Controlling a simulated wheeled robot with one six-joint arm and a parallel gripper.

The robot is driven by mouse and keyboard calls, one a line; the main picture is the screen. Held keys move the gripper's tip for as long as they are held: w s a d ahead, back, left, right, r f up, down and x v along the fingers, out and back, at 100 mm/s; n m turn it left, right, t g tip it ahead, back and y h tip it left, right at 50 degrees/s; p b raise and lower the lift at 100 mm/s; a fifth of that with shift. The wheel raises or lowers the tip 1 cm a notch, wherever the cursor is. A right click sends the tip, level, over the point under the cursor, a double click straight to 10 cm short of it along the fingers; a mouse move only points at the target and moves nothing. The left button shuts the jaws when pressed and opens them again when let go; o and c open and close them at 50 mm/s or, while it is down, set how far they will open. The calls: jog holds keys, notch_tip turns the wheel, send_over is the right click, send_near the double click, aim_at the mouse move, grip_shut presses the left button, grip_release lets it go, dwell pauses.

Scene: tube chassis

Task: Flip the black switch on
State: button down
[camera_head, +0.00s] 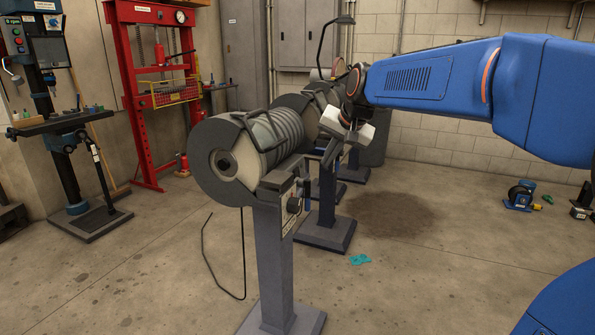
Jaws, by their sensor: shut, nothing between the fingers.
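A grey machine with a ribbed drum (274,137) stands on a grey pedestal. On the right face of the pedestal's head is a small control box with a round black switch (293,205). It is too small to tell which way the switch is set. My blue arm reaches in from the right. My gripper (347,136), with pale grey parts, is shut and empty. In the picture it is above and to the right of the switch, apart from it. The gripper partly covers the machines behind.
More pedestal machines stand in a row behind, one base (325,234) showing. A red press (157,90) and a blue drill press (66,135) stand at left. The front right floor is mostly clear.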

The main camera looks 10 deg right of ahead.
aim_at(297, 176)
jog(key=shift+f, duration=0.1)
dwell(0.3)
jog(key=w+a+f, duration=0.4)
jog(key=w+f, duration=0.4)
jog(key=shift+a+f, duration=0.3)
jog(key=shift+a, duration=0.1)
jog(key=shift+a+f, duration=0.15)
jog(key=shift+a, duration=0.05)
jog(key=shift+w+r, duration=0.1)
jog(key=shift+r, duration=0.1)
dwell(0.3)
